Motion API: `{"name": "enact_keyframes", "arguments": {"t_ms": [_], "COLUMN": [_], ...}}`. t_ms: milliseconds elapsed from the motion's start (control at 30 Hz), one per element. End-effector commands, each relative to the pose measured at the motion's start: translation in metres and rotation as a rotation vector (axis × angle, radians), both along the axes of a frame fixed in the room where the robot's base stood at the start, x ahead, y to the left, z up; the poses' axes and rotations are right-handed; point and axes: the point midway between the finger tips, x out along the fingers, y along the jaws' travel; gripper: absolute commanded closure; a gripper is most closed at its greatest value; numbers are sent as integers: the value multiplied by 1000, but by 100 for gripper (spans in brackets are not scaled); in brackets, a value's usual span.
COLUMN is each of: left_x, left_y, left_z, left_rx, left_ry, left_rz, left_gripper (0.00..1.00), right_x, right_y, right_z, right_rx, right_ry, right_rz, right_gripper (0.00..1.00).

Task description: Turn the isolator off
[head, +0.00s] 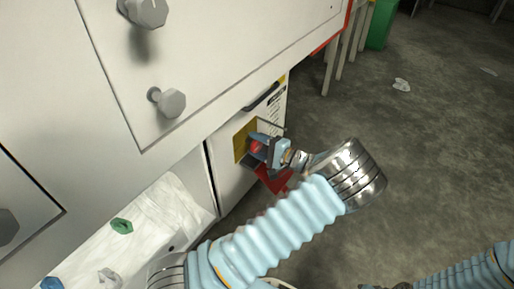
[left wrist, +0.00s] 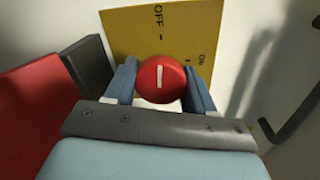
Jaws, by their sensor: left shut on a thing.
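The isolator is a round red knob (left wrist: 160,79) with a white line, on a yellow plate (left wrist: 125,30) marked OFF at the top and ON at the right. In the left wrist view the white line is nearly upright, towards the OFF mark. In the head view the knob (head: 257,147) and the yellow plate (head: 240,146) are on a white cabinet front and partly hidden by my gripper. My left gripper (head: 262,150) has its blue fingers on either side of the knob and is shut on it. My right arm shows only at the lower right; its gripper is out of view.
A red part (left wrist: 35,115) and a dark grey block (left wrist: 88,68) are left of the plate. A dark handle (head: 262,97) is above the plate. Grey knobs (head: 172,103) stick out of the upper panel. Bare floor (head: 420,150) lies to the right.

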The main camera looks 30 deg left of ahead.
Motion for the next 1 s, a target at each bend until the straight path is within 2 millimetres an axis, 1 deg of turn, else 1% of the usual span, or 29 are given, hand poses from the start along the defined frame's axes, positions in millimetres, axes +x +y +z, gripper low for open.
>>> {"name": "enact_keyframes", "arguments": {"t_ms": [33, 300, 833, 867, 1000], "left_x": [-2, -2, 0, 0, 0], "left_y": [0, 0, 0, 0, 0], "left_z": [-4, -3, -3, -3, -2], "left_rx": [-5, -14, -17, -18, -16], "left_ry": [-22, -115, -140, -140, -139], "left_rz": [3, 3, -1, 0, -1], "left_gripper": [76, 77, 77, 45, 24], "right_x": [0, 0, 0, 0, 0], "right_y": [0, 0, 0, 0, 0], "right_z": [-4, -9, -10, -10, -10], "right_rx": [1, 0, 0, 0, 0], "right_ry": [0, -2, -2, -2, -2], "right_rz": [0, -1, -1, -1, -1], "right_gripper": [57, 57, 57, 57, 57]}}
